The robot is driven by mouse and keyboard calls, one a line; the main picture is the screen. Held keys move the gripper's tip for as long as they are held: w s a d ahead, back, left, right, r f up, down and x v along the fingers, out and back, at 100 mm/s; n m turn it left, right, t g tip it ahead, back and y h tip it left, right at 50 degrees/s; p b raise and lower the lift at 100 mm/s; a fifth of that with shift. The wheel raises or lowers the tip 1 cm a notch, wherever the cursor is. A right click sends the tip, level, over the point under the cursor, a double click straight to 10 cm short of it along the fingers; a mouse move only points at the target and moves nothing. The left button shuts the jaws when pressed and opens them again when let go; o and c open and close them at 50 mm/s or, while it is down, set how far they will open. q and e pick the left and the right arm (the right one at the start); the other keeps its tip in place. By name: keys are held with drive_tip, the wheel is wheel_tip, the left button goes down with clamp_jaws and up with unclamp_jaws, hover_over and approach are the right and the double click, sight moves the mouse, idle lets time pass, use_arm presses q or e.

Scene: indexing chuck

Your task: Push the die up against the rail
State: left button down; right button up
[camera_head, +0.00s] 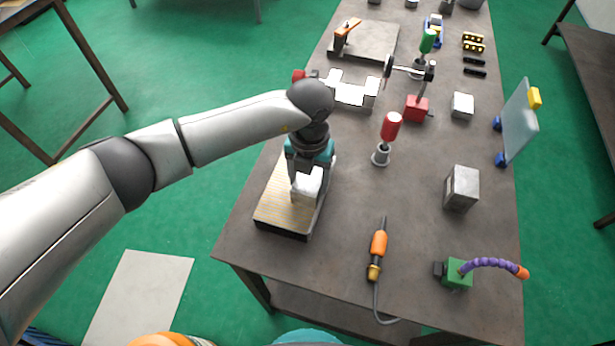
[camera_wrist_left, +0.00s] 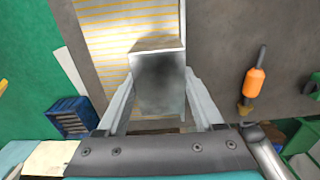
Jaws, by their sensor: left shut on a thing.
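The die (camera_head: 306,190), a light grey metal block, is over the yellow-striped chuck plate (camera_head: 281,205), near its right edge. My left gripper (camera_head: 309,172) points down from above and is shut on it. In the left wrist view the die (camera_wrist_left: 160,88) sits between the two fingers of my left gripper (camera_wrist_left: 161,100). The rail (camera_head: 322,196) runs along the plate's right side. In the left wrist view the rail (camera_wrist_left: 183,24) lies close to the die's right side; I cannot tell whether they touch. The die's underside is hidden. My right gripper is out of view.
Right of the plate are a red-handled tool (camera_head: 391,127), a grey block (camera_head: 461,188) and an orange-handled tool (camera_head: 378,244). A green block with a purple hose (camera_head: 457,274) stands near the front right. A white bracket (camera_head: 352,90) lies behind my gripper.

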use_arm(q)
drive_tip(key=shift+d, duration=0.2)
unclamp_jaws()
wheel_tip(320, 180, up, 15)
drive_tip(key=shift+r+b, duration=0.15)
drive_tip(key=shift+b, duration=0.15)
idle(0.4)
